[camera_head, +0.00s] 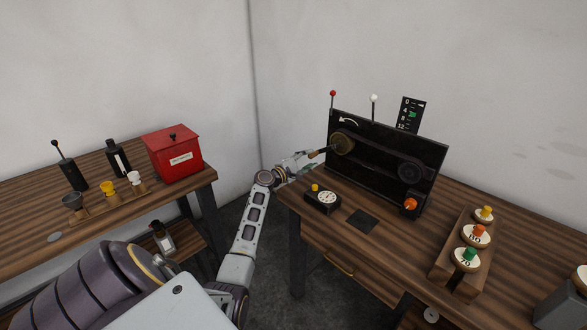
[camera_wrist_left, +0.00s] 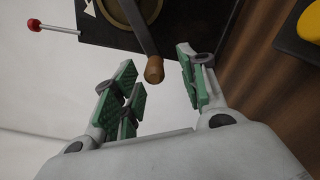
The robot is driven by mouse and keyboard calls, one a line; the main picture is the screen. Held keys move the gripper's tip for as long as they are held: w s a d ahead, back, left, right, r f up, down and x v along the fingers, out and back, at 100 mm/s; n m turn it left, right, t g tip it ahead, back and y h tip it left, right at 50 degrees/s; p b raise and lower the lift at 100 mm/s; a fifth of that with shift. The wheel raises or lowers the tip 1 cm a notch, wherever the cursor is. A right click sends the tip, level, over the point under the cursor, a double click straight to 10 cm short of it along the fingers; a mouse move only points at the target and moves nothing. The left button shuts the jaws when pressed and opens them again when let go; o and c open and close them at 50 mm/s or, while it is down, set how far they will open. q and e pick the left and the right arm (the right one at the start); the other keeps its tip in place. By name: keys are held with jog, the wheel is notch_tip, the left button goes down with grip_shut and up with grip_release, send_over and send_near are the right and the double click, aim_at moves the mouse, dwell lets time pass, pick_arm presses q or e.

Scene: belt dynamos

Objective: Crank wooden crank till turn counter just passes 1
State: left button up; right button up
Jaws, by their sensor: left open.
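The belt dynamo is an upright black panel (camera_head: 385,165) on the right table, with a brass-coloured pulley (camera_head: 343,143) at its left. The wooden crank handle (camera_wrist_left: 154,70) is a short brown knob on a metal arm, and it points toward my left gripper. My left gripper (camera_head: 312,156) is open at the panel's left side. In the left wrist view its green-padded fingers (camera_wrist_left: 160,85) stand on both sides of the handle, apart from it. A black scale board (camera_head: 410,113) with a green mark stands above the panel. My right gripper is not in view.
A wooden rack (camera_head: 448,272) holds several numbered weights at the right. A red box (camera_head: 172,155) and cups stand on the left table. Floor separates the tables.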

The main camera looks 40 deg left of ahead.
pick_arm(q)
jog(key=s, duration=0.8)
jog(key=shift+a, duration=0.25)
dwell(0.6)
